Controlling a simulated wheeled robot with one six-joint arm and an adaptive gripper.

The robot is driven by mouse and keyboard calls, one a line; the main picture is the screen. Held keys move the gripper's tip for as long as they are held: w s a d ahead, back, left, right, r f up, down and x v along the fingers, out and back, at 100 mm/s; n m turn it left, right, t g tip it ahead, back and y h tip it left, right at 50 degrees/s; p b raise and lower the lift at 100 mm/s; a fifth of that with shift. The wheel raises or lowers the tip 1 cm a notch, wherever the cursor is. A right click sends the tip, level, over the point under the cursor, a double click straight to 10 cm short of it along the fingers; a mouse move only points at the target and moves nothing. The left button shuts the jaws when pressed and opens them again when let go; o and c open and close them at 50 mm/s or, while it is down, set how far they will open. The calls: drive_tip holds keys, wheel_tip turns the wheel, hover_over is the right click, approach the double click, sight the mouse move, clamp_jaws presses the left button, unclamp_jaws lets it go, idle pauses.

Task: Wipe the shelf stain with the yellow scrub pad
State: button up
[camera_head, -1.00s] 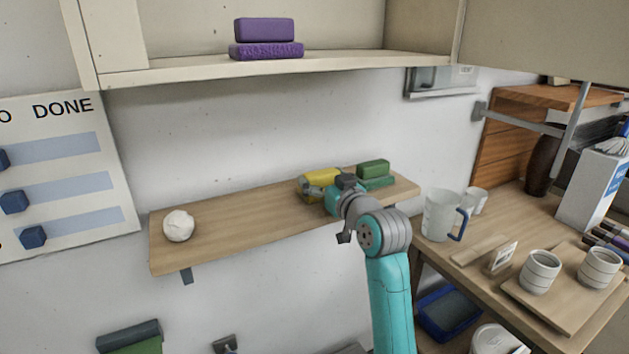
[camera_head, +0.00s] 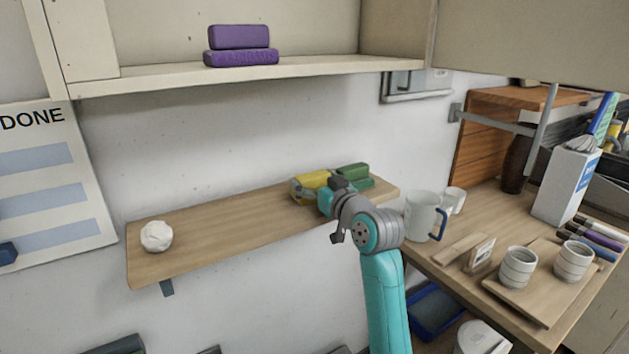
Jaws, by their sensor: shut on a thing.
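The yellow scrub pad (camera_head: 310,181) is at the right part of the wooden wall shelf (camera_head: 215,222). My gripper (camera_head: 307,190) is shut on the yellow scrub pad; my teal and grey arm hides part of both. I cannot tell whether the pad touches the shelf. No stain can be made out on the shelf surface that shows.
A green scrub pad (camera_head: 352,171) lies just right of the yellow one. A crumpled white ball (camera_head: 156,236) sits at the shelf's left end. Purple pads (camera_head: 240,47) lie on the cupboard shelf above. A white jug (camera_head: 421,214) stands on the table at right. The shelf's middle is clear.

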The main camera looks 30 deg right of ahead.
sight(245, 216)
drive_tip(key=shift+a+f, duration=0.1)
drive_tip(key=shift+a, duration=1.95)
drive_tip(key=shift+a+r, duration=0.15)
drive_tip(key=shift+a, duration=1.4)
drive_tip(key=shift+a+r, duration=0.1)
drive_tip(key=shift+a, duration=1.4)
drive_tip(key=shift+a+f, duration=0.15)
drive_tip(key=shift+a, duration=1.6)
drive_tip(key=shift+a+f, duration=0.15)
drive_tip(key=shift+a, duration=1.55)
drive_tip(key=shift+r, duration=3.1)
wheel_tip(245, 216, up, 3)
